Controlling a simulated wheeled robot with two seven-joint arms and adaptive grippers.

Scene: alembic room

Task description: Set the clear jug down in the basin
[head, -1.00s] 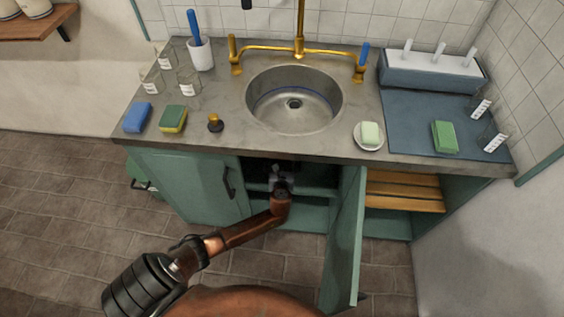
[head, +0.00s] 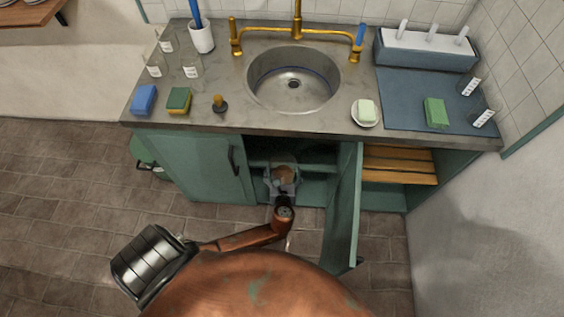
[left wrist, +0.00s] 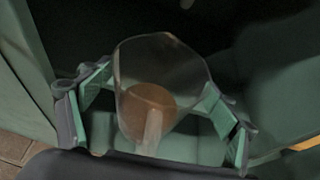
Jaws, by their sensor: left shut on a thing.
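The clear jug (head: 287,173) is at the open front of the dark cabinet under the sink. In the left wrist view the jug (left wrist: 160,70) is see-through, with a brownish patch showing through its lower part. My left gripper (head: 281,190) is shut on the jug, with its fingers on either side of it in the left wrist view (left wrist: 155,112). The round metal basin (head: 294,80) is set in the grey counter above and behind the gripper. It looks empty, with a drain at its bottom. My right gripper is not in view.
The open cabinet door (head: 343,205) stands just right of my gripper. The counter edge (head: 290,129) overhangs the cabinet. A brass faucet (head: 297,30) rises behind the basin. A black-and-brass stopper (head: 219,103) and a soap dish (head: 366,113) flank the basin.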

